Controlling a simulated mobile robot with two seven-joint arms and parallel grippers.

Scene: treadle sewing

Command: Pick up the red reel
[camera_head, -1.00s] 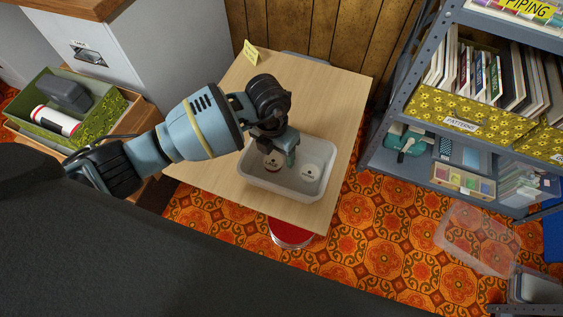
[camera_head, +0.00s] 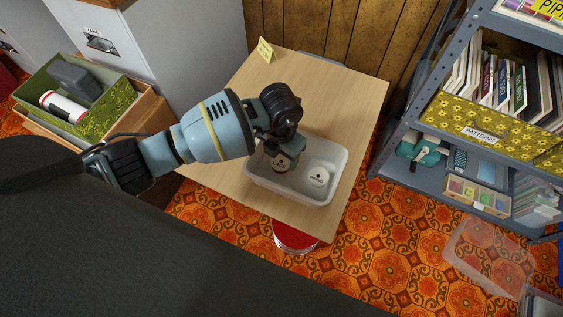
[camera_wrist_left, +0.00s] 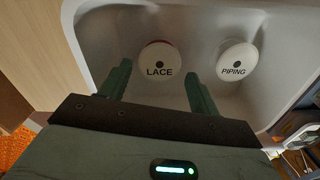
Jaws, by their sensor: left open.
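A reel with a white top lettered LACE (camera_wrist_left: 160,60) and a little red at its rim lies in a pale plastic bin; it is the reel that shows red. In the head view the reel (camera_head: 281,168) is partly covered by my left gripper (camera_head: 287,157). In the left wrist view the left gripper (camera_wrist_left: 157,75) is open, with one finger on each side of the near part of the reel. Whether the fingers touch it, I cannot tell. A second white-topped reel, lettered PIPING (camera_wrist_left: 236,62), lies to its right, apart from it. My right gripper is not in view.
The bin (camera_head: 290,198) stands on a wooden table (camera_head: 325,85), its walls close around the reels. A yellow card (camera_head: 265,50) stands at the table's back. A red round-topped object (camera_head: 295,237) is below the front edge. A grey shelf (camera_head: 400,180) stands right.

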